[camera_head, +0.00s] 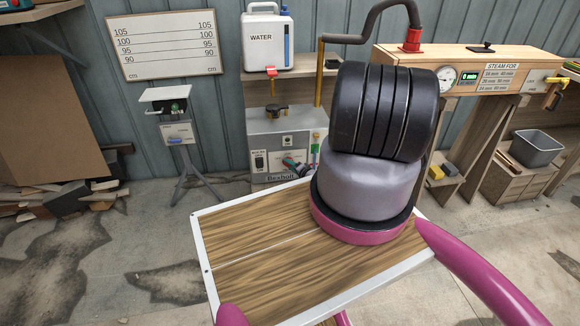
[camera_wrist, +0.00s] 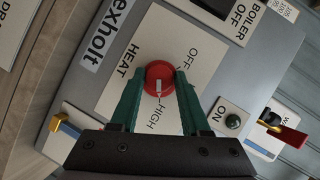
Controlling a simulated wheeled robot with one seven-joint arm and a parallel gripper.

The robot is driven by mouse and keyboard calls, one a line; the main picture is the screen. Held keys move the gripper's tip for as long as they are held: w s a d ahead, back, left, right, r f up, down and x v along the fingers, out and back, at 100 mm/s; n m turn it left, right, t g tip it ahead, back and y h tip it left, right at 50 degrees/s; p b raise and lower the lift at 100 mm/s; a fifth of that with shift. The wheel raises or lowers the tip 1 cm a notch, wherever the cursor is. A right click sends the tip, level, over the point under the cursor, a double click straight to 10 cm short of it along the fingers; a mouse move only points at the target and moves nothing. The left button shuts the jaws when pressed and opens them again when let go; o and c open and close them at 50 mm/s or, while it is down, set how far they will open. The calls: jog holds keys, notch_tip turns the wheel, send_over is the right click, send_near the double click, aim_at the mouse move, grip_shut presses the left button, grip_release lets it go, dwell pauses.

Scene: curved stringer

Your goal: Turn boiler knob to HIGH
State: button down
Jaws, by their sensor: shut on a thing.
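The boiler (camera_head: 262,127) is a grey box marked Bexholt against the back wall, low in the middle of the head view. Its red knob (camera_wrist: 159,72) sits on a white plate (camera_wrist: 122,65) marked HEAT, OFF and HIGH in the wrist view. The knob's white line lies on its lower side and points toward the HIGH mark. My gripper (camera_wrist: 159,86) has green fingers, one on each side of the knob, and is shut on it. In the head view my gripper (camera_head: 293,163) is small at the boiler's front, so the knob is hard to make out there.
A white water container (camera_head: 267,40) stands above the boiler. A small stand (camera_head: 178,135) is to the left. A wooden steam box (camera_head: 480,62) is to the right.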

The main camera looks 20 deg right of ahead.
jog(key=shift+c, duration=1.9)
grip_release()
jog(key=v, duration=1)
jog(key=shift+s, duration=0.35)
jog(key=shift+d+r, duration=0.1)
